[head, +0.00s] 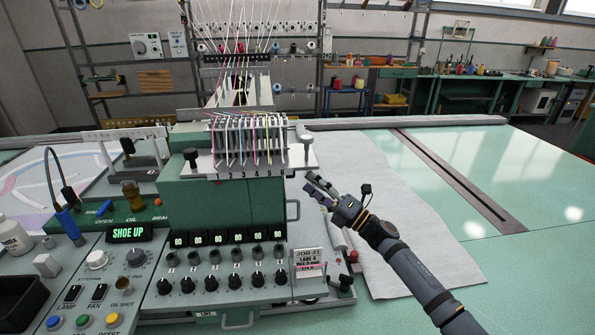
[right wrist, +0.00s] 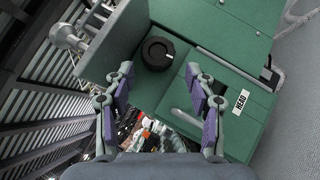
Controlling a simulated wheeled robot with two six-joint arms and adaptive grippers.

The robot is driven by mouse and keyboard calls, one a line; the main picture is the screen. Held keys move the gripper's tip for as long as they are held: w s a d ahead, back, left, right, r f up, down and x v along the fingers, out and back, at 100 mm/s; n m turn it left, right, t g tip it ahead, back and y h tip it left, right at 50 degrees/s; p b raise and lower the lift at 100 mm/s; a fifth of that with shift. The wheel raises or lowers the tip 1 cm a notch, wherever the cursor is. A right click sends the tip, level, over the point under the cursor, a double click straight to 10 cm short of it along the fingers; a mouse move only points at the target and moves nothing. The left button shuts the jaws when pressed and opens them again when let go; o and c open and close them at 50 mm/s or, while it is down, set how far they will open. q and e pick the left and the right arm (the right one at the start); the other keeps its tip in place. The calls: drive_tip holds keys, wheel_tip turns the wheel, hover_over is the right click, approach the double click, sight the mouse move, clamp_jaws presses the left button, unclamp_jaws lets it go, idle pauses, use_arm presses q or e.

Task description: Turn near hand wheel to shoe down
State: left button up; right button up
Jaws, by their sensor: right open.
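My right gripper (head: 315,187) is open and empty beside the right side of the green machine head (head: 235,205). In the right wrist view its two purple-padded fingers (right wrist: 160,75) stand apart, facing the green housing. A round black hand wheel (right wrist: 157,53) on the housing shows between and just beyond the fingertips. I cannot tell whether they touch it, but nothing is gripped. I cannot make this wheel out in the head view; the machine's side is turned away there. The display (head: 130,232) reads SHOE UP. My left gripper is not in view.
A HEAD label (right wrist: 240,101) is on the housing right of the fingers. A sign (head: 308,261) and a dark handle-like part (head: 345,284) are at the machine's lower right corner. The knob panel (head: 205,285) is in front. Pale cloth and green table (head: 490,160) lie to the right.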

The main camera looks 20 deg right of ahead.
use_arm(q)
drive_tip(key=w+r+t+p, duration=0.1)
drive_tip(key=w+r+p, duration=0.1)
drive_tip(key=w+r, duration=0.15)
use_arm(e)
drive_tip(key=x, duration=0.5)
drive_tip(key=shift+w+a+r, duration=0.1)
drive_tip(key=shift+w+r, duration=0.05)
drive_tip(key=c, duration=0.9)
use_arm(q)
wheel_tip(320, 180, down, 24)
drive_tip(key=b, duration=2.4)
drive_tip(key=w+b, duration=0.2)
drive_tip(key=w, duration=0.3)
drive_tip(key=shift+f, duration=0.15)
use_arm(e)
drive_tip(key=shift+o, duration=0.2)
drive_tip(key=n+y, duration=0.2)
drive_tip(key=n, duration=0.1)
drive_tip(key=n+g+y, duration=0.1)
drive_tip(key=n+y, duration=0.2)
drive_tip(key=n, duration=0.1)
drive_tip(key=n+g+y, duration=0.1)
drive_tip(key=n+y, duration=0.2)
drive_tip(key=shift+w+f+n, duration=0.3)
